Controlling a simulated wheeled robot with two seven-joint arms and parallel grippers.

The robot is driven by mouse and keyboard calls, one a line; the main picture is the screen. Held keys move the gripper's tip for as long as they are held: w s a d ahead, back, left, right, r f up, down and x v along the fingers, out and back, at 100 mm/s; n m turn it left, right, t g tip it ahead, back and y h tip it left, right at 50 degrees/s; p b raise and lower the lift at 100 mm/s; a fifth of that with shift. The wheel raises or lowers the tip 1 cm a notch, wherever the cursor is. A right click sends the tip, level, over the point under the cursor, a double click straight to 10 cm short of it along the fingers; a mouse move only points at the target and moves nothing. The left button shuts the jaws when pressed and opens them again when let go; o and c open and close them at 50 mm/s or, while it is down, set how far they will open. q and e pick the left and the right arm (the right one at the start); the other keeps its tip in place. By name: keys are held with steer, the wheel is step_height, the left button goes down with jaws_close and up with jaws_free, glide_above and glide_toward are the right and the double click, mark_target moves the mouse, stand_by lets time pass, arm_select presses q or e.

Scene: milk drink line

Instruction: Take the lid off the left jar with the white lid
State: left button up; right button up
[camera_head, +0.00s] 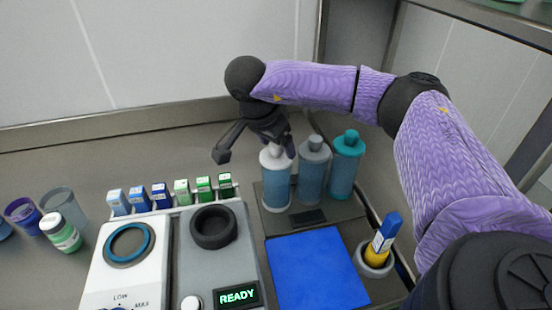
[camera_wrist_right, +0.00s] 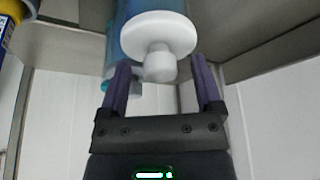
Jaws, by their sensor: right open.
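The left jar (camera_head: 277,188) is blue with a white lid (camera_head: 275,157) on top and stands upright at the left of a row of jars. My right gripper (camera_head: 256,152) is open at the lid's height, one finger left of the jar and the other near the lid's right side. In the right wrist view, the white lid (camera_wrist_right: 158,35) and its knob show between the open fingers of the gripper (camera_wrist_right: 160,66), with nothing visibly gripped. Whether a finger touches it cannot be told. My left gripper is not in view.
A grey-lidded jar (camera_head: 312,175) and a teal-lidded jar (camera_head: 345,170) stand close on the right. A blue mat (camera_head: 315,268) lies in front. Small cartons (camera_head: 182,191) line the back of the machine (camera_head: 175,250). A grey cup (camera_head: 373,262) holds a blue-yellow item.

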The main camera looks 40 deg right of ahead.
steer(key=shift+d+f, duration=0.1)
steer(key=shift+f, duration=0.25)
steer(key=shift+r, duration=0.1)
jaws_close()
